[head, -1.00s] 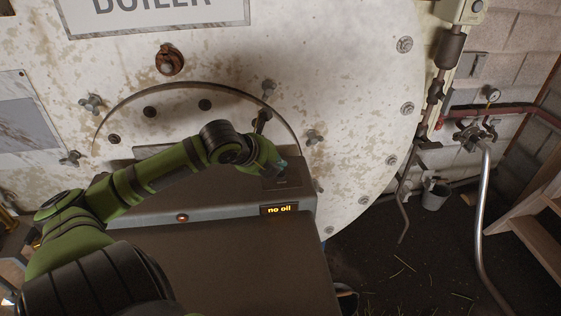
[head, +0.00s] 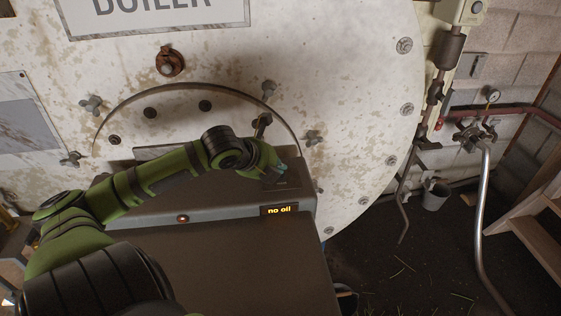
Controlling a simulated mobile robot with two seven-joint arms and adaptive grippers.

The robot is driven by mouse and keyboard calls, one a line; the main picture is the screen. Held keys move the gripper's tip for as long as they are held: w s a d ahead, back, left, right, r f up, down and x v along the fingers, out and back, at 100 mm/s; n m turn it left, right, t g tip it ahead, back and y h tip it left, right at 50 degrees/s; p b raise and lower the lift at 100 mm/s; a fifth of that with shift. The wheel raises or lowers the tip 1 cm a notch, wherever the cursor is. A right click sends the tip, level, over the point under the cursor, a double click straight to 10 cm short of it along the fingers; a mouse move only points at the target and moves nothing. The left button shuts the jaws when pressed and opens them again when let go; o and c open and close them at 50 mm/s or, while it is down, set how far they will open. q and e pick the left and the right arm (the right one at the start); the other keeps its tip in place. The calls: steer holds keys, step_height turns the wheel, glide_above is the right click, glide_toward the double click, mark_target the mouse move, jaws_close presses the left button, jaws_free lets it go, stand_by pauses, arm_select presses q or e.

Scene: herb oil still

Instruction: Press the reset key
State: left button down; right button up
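A small round reddish lamp or button (head: 183,219) is on the front left of the box. My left gripper (head: 276,172) is over the plate's left part and partly hides it. Its fingers are too small and hidden to read, and contact is unclear. My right gripper is out of view.
The pale boiler front (head: 340,100) with bolts and wing nuts rises behind the box. At the right are a pressure gauge (head: 493,96), a hanging hose (head: 481,200), a bucket (head: 435,196) and wooden steps (head: 530,225). Dark floor is open between box and steps.

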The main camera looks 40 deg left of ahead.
arm_select(q)
steer(key=shift+f, duration=0.35)
stand_by(0.5)
steer(key=shift+r+p, duration=0.8)
steer(key=shift+p, duration=0.4)
step_height(320, 180, up, 5)
steer(key=p, duration=0.6)
steer(key=shift+r, duration=0.1)
